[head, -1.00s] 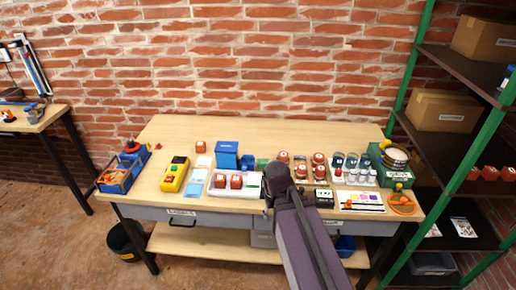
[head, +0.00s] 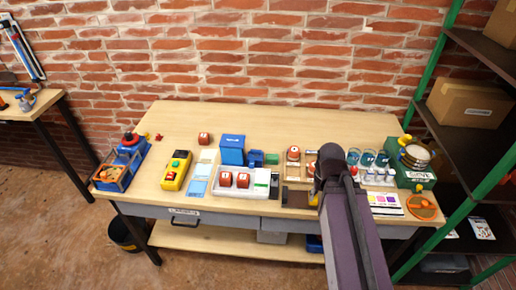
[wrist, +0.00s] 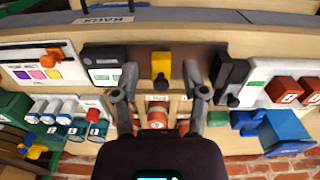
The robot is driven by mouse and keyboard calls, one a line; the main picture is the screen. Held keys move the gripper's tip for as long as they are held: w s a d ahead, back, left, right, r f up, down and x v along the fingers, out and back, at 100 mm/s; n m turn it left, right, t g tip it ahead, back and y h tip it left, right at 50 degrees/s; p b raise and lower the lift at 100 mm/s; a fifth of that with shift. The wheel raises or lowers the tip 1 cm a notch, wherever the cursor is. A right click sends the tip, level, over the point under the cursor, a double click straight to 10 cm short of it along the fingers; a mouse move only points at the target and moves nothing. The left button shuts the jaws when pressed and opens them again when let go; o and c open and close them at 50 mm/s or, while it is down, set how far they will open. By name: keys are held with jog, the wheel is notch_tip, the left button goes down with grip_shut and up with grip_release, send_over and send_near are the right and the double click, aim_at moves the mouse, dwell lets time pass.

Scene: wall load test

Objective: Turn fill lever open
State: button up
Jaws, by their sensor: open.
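I cannot tell for sure which part is the fill lever. A green unit (head: 420,178) with a pale round top and yellow knobs (head: 404,140) stands at the table's right end. Its edge (wrist: 12,106) and a yellow part (wrist: 33,150) show at the left of the wrist view. An orange disc (head: 421,207) with an orange bar lies in front of it. A yellow upright piece (wrist: 161,66) sits on a dark plate beyond my fingertips. My gripper (wrist: 160,95) is open and empty, above red-capped blocks (wrist: 157,119). My arm hides part of this area in the head view.
A white tray with red blocks (head: 243,180), a blue box (head: 232,150) and a yellow handset (head: 175,170) lie to the left. Small bottles (wrist: 67,108) stand between my gripper and the green unit. A green-posted shelf (head: 470,190) borders the right. The table's back is clear.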

jog(key=shift+d, duration=0.2)
jog(key=o, duration=0.4)
jog(key=shift+d, duration=0.1)
notch_tip(320, 180, up, 9)
jog(key=p, duration=0.9)
send_over(256, 150)
jog(key=shift+m, duration=0.3)
jog(key=shift+f, duration=0.25)
notch_tip(256, 150, down, 13)
jog(key=b, duration=1.3)
jog(key=shift+f+b, duration=0.15)
jog(key=shift+b, duration=0.25)
